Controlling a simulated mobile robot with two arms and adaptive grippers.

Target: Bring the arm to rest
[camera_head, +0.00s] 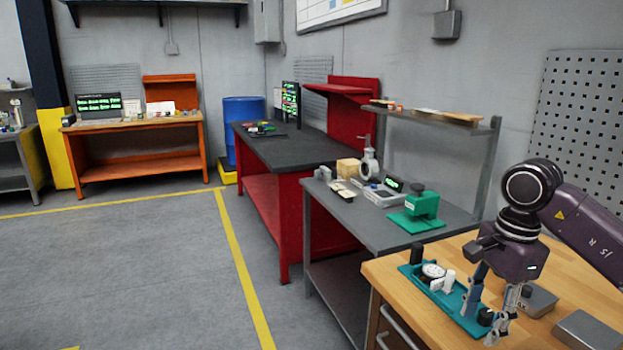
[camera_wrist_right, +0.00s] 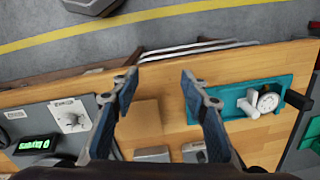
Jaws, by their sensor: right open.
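My right gripper (camera_head: 482,325) hangs over the wooden workbench (camera_head: 400,300) at the lower right of the head view, beside the teal fixture plate (camera_head: 412,271). The plate carries a white round part (camera_head: 433,270), small white pieces and black knobs. The teal plate (camera_wrist_right: 228,106) lies to the right of the fingers there. In the head view the gripper hides part of the plate's right end. My left gripper does not show.
Grey metal blocks (camera_head: 590,330) lie right of the gripper. A grey bench (camera_head: 330,225) with a green device (camera_head: 421,207) stands behind the workbench, then a red bench (camera_head: 262,195). A perforated panel (camera_head: 580,130) is on the right wall. The floor at left is open.

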